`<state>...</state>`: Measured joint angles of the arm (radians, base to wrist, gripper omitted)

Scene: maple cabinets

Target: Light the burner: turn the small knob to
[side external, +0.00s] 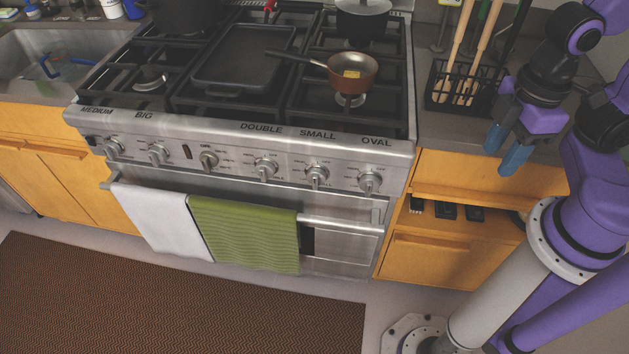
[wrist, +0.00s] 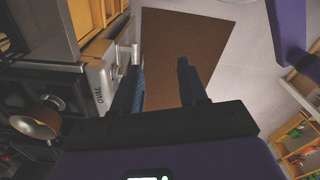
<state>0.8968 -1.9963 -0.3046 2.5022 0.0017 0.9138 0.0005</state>
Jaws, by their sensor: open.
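The small knob (side external: 317,175) is on the stove's steel front panel, below the printed word SMALL (side external: 317,134). Its handle points down. The oval knob (side external: 369,181) is to its right and the double knob (side external: 265,167) to its left. My gripper (side external: 503,150) is open and empty, in front of the counter to the right of the stove, apart from the knobs. In the wrist view, my gripper (wrist: 160,72) points down toward the floor, with the OVAL end of the panel (wrist: 99,88) to its left. I cannot make out the small knob there.
A copper pan (side external: 350,72) with a yellow piece inside sits on a right-hand burner. A black utensil rack (side external: 462,88) stands on the counter near my gripper. White and green towels (side external: 245,232) hang from the oven handle. The floor before the stove has a brown mat (side external: 180,300).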

